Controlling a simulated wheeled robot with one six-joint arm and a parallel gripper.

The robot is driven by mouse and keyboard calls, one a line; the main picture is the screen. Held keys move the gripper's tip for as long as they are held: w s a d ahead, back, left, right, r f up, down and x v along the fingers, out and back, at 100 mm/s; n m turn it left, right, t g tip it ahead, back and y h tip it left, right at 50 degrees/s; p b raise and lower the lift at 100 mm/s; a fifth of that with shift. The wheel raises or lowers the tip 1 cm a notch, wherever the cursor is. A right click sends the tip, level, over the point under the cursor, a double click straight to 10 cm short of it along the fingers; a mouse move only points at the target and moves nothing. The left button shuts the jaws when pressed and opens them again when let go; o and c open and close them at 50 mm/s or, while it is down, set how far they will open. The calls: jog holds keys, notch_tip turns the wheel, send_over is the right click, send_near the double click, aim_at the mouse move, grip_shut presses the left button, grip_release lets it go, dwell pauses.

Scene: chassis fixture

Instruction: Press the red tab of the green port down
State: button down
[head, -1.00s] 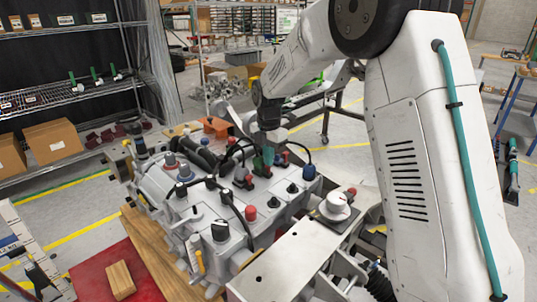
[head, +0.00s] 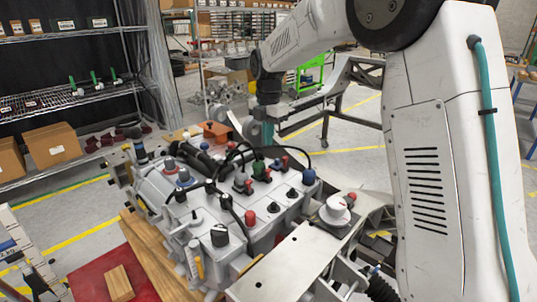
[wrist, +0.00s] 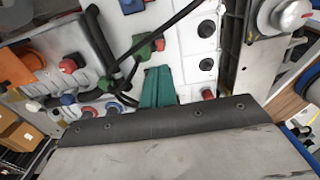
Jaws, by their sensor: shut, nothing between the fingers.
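The green port (head: 261,168) sits on top of the grey chassis housing, in a row with other ports. Its red tab (head: 267,174) is a small piece at its side; I cannot tell whether it is up or down. In the wrist view the green port (wrist: 143,44) is near the top centre, with the red tab (wrist: 160,45) on its right. My gripper (head: 267,138) is above the port and apart from it. In the wrist view its teal fingers (wrist: 158,70) are together and empty, just below the port in the picture.
Black cables (head: 240,150) loop over the housing close to the port. Other ports stand beside it, including a blue one (head: 308,177). A white dial (head: 335,209) is at the right, and an orange part (head: 215,130) behind. Free air lies above the housing.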

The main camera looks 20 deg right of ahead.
jog(key=shift+r, duration=2.15)
jog(key=s+d+m, duration=0.1)
jog(key=s+m, duration=1.1)
jog(key=s, duration=0.9)
jog(key=s+d+f+m+t, duration=0.1)
jog(key=s+d+m, duration=0.1)
jog(key=s+m, duration=0.9)
jog(key=s, duration=1)
jog(key=shift+d+f+m, duration=0.2)
jog(key=shift+d+m, duration=0.05)
jog(key=shift+m, duration=0.15)
jog(key=shift+s, duration=0.1)
